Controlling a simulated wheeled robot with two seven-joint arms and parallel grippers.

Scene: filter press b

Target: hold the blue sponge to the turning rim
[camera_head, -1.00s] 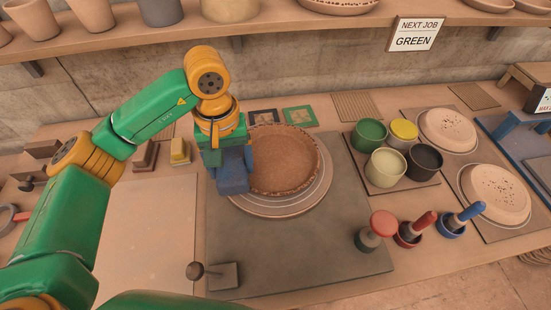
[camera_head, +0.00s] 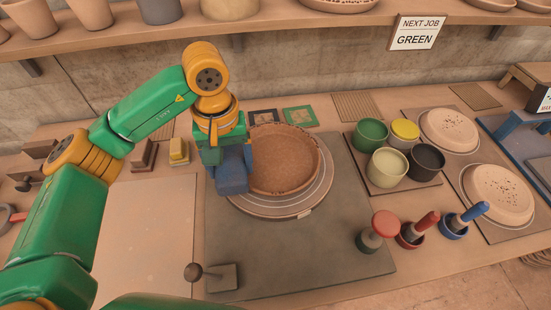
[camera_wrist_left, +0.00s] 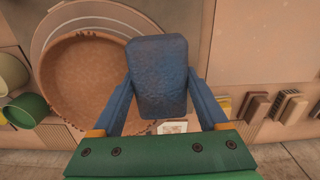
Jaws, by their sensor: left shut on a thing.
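My left gripper (camera_head: 232,178) points down at the left side of the round brown clay dish (camera_head: 284,165) on the wheel (camera_head: 300,207). It is shut on the blue sponge (camera_wrist_left: 160,78), with one blue finger on each side of it in the left wrist view. The sponge overlaps the edge of the clay dish (camera_wrist_left: 85,80) in that view; whether it touches the rim I cannot tell. In the head view, the gripper hides part of the dish's left rim. My right gripper is not in view.
A lever with a round knob (camera_head: 194,271) stands in front. Green, yellow, cream and dark pots (camera_head: 388,168) are at right, near red and blue handled tools (camera_head: 428,221). Pale upturned dishes (camera_head: 497,193) lie farther right. A sign (camera_head: 415,32) reads NEXT JOB GREEN.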

